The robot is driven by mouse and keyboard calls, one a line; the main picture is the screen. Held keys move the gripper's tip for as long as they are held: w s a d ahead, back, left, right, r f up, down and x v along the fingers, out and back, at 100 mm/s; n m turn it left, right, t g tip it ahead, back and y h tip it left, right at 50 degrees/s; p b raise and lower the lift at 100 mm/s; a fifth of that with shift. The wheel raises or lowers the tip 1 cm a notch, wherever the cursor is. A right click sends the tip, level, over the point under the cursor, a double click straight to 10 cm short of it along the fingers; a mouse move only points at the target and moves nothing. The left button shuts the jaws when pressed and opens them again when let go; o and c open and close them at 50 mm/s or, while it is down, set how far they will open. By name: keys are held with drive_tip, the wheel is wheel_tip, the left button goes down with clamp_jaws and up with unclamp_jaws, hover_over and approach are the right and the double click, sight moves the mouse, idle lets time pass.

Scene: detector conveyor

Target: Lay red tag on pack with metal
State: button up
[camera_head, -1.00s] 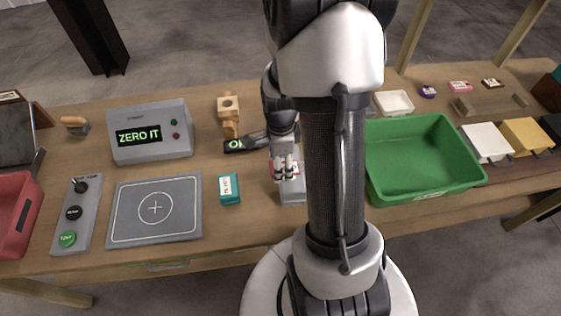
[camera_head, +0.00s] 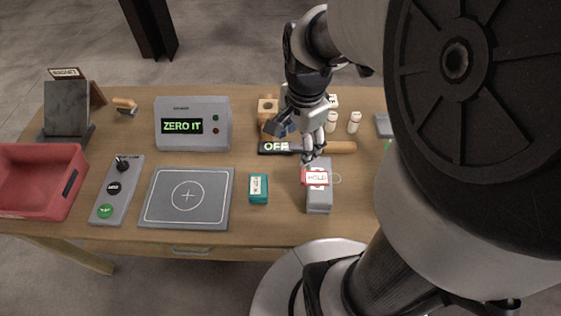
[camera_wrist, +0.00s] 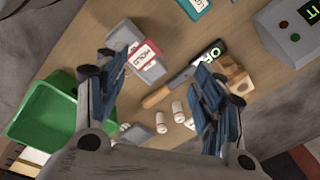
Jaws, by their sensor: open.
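The red tag (camera_head: 316,178), with a white label reading HOLD, lies across the top of a grey pack (camera_head: 319,200). In the wrist view the tag (camera_wrist: 143,56) also rests on the grey pack (camera_wrist: 123,36). A thin loop shows beside the tag. My gripper (camera_head: 308,156) is just behind and above the tag in the head view. In the wrist view its fingers (camera_wrist: 155,70) are spread wide with nothing between them. A teal pack (camera_head: 258,188) lies left of the grey pack. A detector wand (camera_head: 290,148) with a wooden handle reads OFF.
A grey box (camera_head: 193,124) reads ZERO IT. A plate with a crosshair (camera_head: 187,198), a button panel (camera_head: 117,190) and a red bin (camera_head: 38,182) are at the left. White bottles (camera_head: 354,122) stand behind the wand. The green bin (camera_wrist: 40,125) shows in the wrist view.

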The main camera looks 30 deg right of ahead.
drive_tip(key=s+a+r+n+t, duration=0.3)
drive_tip(key=s+a+r+n, duration=0.5)
drive_tip(key=n, duration=0.9)
drive_tip(key=s+a, duration=0.2)
drive_tip(key=a, duration=0.1)
drive_tip(key=shift+a+r+y, duration=0.2)
drive_tip(key=shift+a+y, duration=0.1)
drive_tip(key=shift+a, duration=0.05)
drive_tip(key=shift+f, duration=0.1)
wheel_tip(320, 180, down, 3)
drive_tip(key=b, duration=0.3)
